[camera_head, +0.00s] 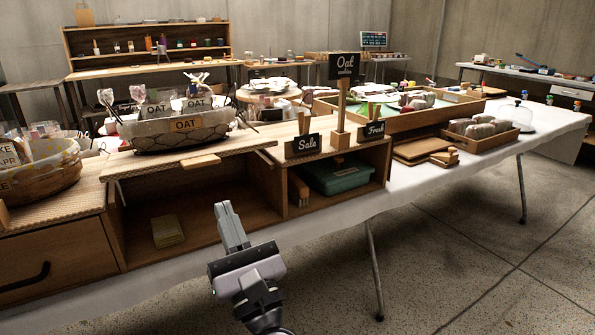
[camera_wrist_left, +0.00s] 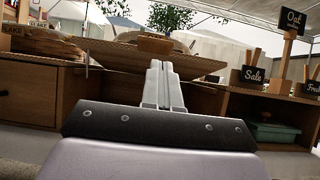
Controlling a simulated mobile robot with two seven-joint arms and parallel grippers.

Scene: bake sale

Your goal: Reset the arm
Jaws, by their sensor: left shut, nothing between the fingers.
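My left gripper (camera_head: 228,222) is in front of the wooden counter unit, with its fingers together and nothing held. It also shows in the left wrist view (camera_wrist_left: 162,85), its closed fingers pointing towards the counter. In the head view it overlaps the lower front of an open wooden cubby (camera_head: 205,192), and I cannot tell its exact distance from it. My right gripper is not in view.
A table with a white cloth (camera_head: 465,168) carries the counter unit. A basket marked OAT (camera_head: 180,138) stands on top. A Sale sign (camera_head: 303,145), a Fresh sign (camera_head: 371,131) and a green bin (camera_head: 338,175) are to the right. Open floor (camera_head: 470,240) lies at the front right.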

